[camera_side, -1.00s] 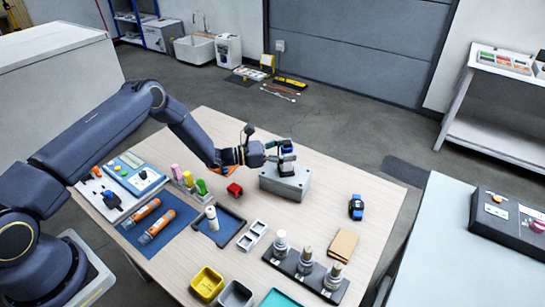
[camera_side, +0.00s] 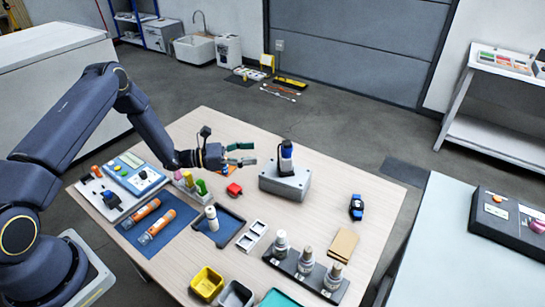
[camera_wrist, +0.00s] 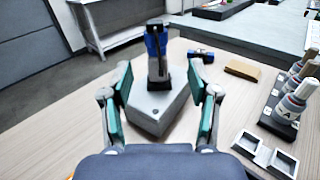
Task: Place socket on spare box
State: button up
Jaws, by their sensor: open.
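The socket (camera_side: 286,158), a blue, white and black upright piece, stands on top of the grey spare box (camera_side: 284,184). In the wrist view the socket (camera_wrist: 155,50) stands toward the far part of the box lid, and the grey box (camera_wrist: 158,110) lies ahead of my fingers. My gripper (camera_side: 250,153) is open and empty. It points at the socket from the left in the side view, with a clear gap between fingertips and socket. In the wrist view my green-padded fingers (camera_wrist: 160,82) are spread on either side of the socket's image.
A red part (camera_side: 234,189) lies below my gripper. Coloured pieces in a holder (camera_side: 190,182) stand to its left. A blue-black item (camera_side: 356,207) and a tan block (camera_side: 342,245) lie at right. Several bottles on a black rack (camera_side: 306,267) stand in front.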

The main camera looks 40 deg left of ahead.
jog(key=s+d+r+m+g+y, duration=0.1)
jog(key=s+d+r+m+g, duration=0.45)
jog(key=r+m, duration=0.2)
jog(key=s+d+r+m+g, duration=0.4)
jog(key=s+r+m+g, duration=0.25)
jog(key=r, duration=0.25)
jog(key=s+a+r+m+t+y, duration=0.1)
jog(key=s+a+r+m+y, duration=0.2)
jog(key=s, duration=0.3)
jog(key=s+a+r+m+t+y, duration=0.2)
jog(key=s+a+r+m+y, duration=0.1)
jog(key=s, duration=0.4)
jog(key=s+a+r+m+t+y, duration=0.2)
jog(key=s+a+r+m+y, duration=0.1)
jog(key=s+m+y, duration=0.3)
jog(key=shift+s+a+m, duration=0.3)
jog(key=shift+s+a, duration=0.4)
